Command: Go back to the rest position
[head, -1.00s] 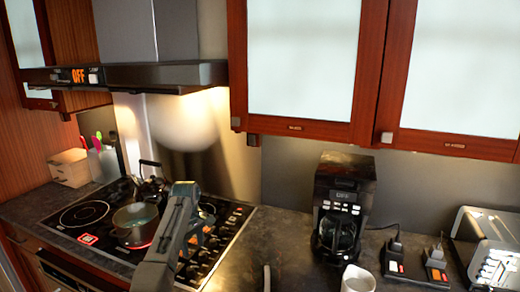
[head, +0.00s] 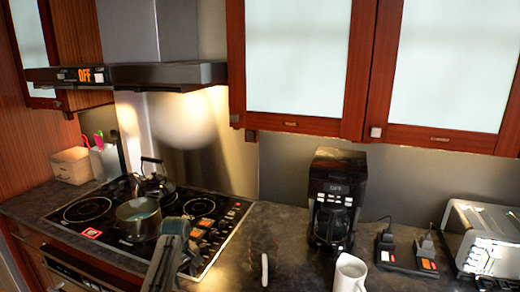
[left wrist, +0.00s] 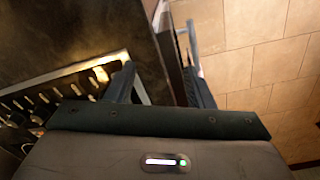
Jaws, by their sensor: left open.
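My left gripper (head: 182,250) is low in the head view, in front of the stove's front right part and the counter edge. In the left wrist view its two fingers (left wrist: 162,85) stand apart with nothing between them. Below them are the dark counter, its edge and the tiled floor. My right gripper is in neither view.
A pot (head: 138,220) and a kettle (head: 153,180) stand on the black stove (head: 110,232). A coffee machine (head: 335,200), a white mug (head: 350,272), a power strip (head: 405,257) and a toaster (head: 482,240) are to the right. Cabinets (head: 300,60) hang above.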

